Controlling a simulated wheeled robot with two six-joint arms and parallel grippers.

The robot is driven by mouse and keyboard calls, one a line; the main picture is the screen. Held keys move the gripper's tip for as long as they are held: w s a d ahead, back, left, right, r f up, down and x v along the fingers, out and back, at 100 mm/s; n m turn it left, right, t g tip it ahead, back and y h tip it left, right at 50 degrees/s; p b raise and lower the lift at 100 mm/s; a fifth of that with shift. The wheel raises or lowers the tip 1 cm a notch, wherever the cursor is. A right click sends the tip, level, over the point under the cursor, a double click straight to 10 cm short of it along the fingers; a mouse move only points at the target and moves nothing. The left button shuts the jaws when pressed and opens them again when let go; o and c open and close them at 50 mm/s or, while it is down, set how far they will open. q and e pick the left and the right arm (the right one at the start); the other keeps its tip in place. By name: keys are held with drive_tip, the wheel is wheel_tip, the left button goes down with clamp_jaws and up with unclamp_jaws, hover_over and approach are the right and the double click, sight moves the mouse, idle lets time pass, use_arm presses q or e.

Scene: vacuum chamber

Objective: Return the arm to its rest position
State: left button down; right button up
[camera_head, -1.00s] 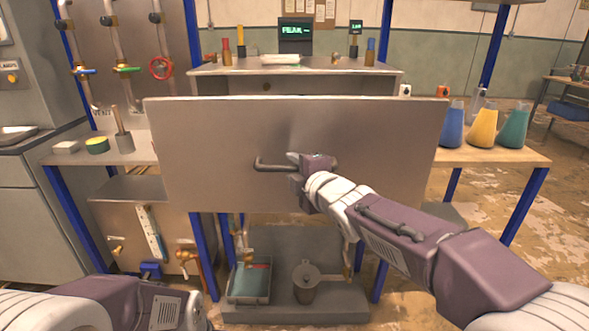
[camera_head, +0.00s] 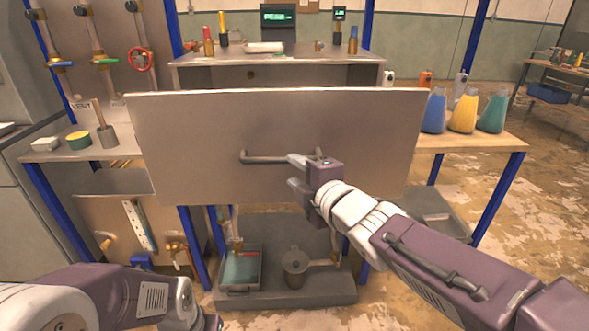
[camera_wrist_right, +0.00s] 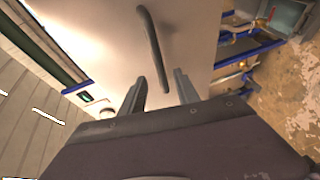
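My right arm (camera_head: 430,255) reaches in from the lower right to the front of a large flat metal door panel (camera_head: 200,125). My right gripper (camera_head: 296,174) is open, with its two fingers apart and nothing held, close to the right end of the dark bar handle (camera_head: 262,157). In the right wrist view, the handle (camera_wrist_right: 152,45) stands ahead of the parted fingertips (camera_wrist_right: 160,80); I cannot tell whether a finger touches it. My left arm (camera_head: 110,295) is folded low at the left, and its gripper (camera_head: 212,322) is mostly cut off by the bottom edge.
Blue, yellow and teal flasks (camera_head: 463,114) stand on the right bench. A beaker with a rod (camera_head: 106,135) and a green-yellow sponge (camera_head: 78,139) are on the left bench. A tray (camera_head: 239,270) and a metal pot (camera_head: 295,268) sit below the panel. Open floor lies at right.

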drive_tip(key=d+f+m+g+h, duration=0.2)
drive_tip(key=d+f+m+h, duration=0.15)
drive_tip(key=d+f, duration=0.45)
drive_tip(key=d+f+m+g+h, duration=0.2)
drive_tip(key=d+f+m+g, duration=0.15)
drive_tip(key=f, duration=0.85)
drive_tip(key=s+d+f+m+g, duration=0.1)
drive_tip(key=s+f+m+g, duration=0.3)
drive_tip(key=s+f+m, duration=0.4)
drive_tip(key=s+d+f+m+g, duration=0.2)
drive_tip(key=s+f+m+g, duration=0.3)
drive_tip(key=s, duration=0.6)
wheel_tip(320, 180, up, 27)
drive_tip(key=m+t+p, duration=0.1)
drive_tip(key=p, duration=2.6)
drive_tip(key=shift+w+r+m, duration=0.15)
drive_tip(key=shift+w+m, duration=0.15)
drive_tip(key=shift+m, duration=0.1)
drive_tip(key=shift+h, duration=0.25)
